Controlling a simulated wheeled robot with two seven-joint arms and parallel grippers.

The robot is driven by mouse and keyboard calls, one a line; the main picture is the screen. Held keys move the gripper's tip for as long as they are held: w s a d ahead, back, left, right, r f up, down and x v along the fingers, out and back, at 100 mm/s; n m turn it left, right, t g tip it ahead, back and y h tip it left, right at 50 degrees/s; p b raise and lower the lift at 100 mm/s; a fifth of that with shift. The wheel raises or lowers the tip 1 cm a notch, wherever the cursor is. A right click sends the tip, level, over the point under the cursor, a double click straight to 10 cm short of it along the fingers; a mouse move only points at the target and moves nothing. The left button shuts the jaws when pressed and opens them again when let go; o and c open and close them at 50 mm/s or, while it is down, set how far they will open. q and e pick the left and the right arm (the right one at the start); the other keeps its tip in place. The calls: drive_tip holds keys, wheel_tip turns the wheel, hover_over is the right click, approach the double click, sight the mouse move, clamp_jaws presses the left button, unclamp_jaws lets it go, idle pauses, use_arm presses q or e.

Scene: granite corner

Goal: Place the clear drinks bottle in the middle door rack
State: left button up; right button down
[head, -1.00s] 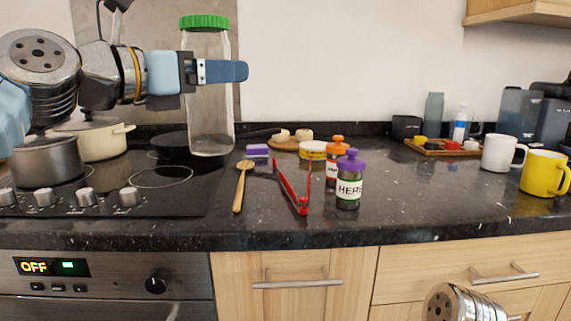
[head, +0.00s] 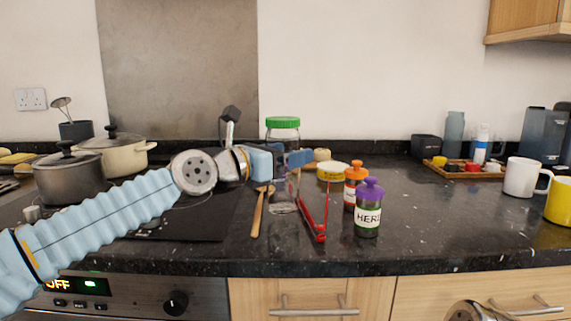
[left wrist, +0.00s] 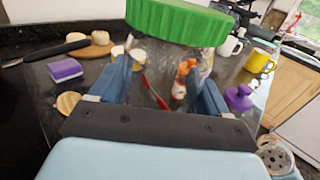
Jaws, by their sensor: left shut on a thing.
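A clear bottle with a green lid (head: 283,123) is upright over the counter, among the utensils. My left gripper (head: 286,160) is shut around its body, and the arm reaches in from the left. I cannot tell whether its base touches the counter. In the left wrist view the green lid (left wrist: 178,20) fills the top, and the clear wall lies between the fingers (left wrist: 158,95). My right gripper is not in view; only a part of my right arm shows at the bottom. No door rack is in view.
Red tongs (head: 313,220), a wooden spoon (head: 258,213), a purple-capped herb jar (head: 369,208) and an orange-capped bottle (head: 355,185) are close by. Pots (head: 70,180) stand on the hob at left. Mugs (head: 522,178) and a tray (head: 470,173) are at right. The counter right of the herb jar is clear.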

use_arm(q)
drive_tip(key=shift+s+f, duration=0.1)
drive_tip(key=shift+f, duration=0.85)
drive_tip(key=shift+f, duration=0.1)
drive_tip(key=o, duration=1.4)
drive_tip(key=shift+c, duration=0.2)
drive_tip(key=shift+o, duration=0.2)
drive_tip(key=shift+a, duration=0.15)
